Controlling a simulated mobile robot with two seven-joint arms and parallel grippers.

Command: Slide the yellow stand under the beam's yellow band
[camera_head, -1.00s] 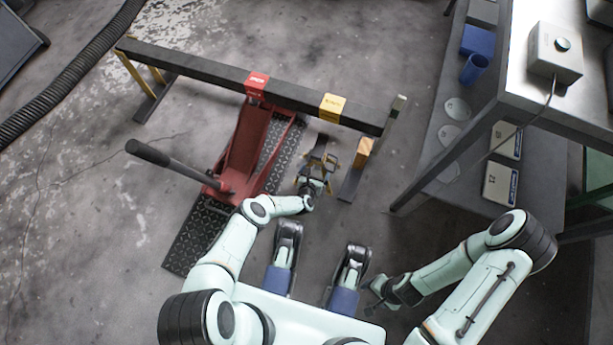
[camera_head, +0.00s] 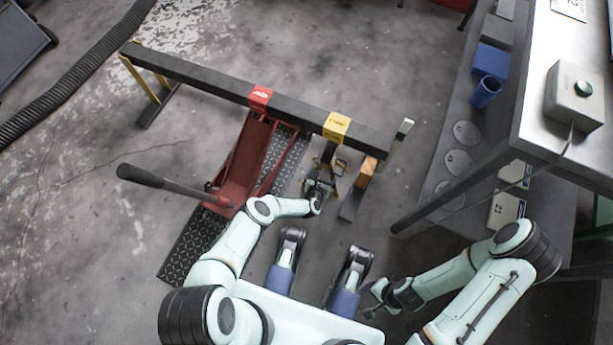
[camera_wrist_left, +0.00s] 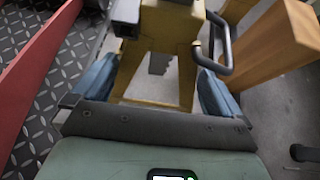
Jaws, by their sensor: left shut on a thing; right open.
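The yellow stand (camera_head: 327,157) is on the floor at the near side of the dark beam (camera_head: 205,81), just below the yellow band (camera_head: 337,127) in the picture. The beam seems to hide its far part; I cannot tell how far under it is. My left gripper (camera_head: 321,184) is shut on the stand from the near side. In the left wrist view, its blue fingers (camera_wrist_left: 155,88) lie either side of the yellow stand (camera_wrist_left: 188,65), with a dark handle at its right. My right gripper (camera_head: 376,298) is open and empty, low over the floor.
A red jack (camera_head: 237,170) with a long handle stands left of the stand, on a dark tread plate (camera_head: 185,245). An orange wooden block (camera_head: 367,170) is close on the stand's right, by the beam's right support. A metal bench (camera_head: 535,120) stands further right.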

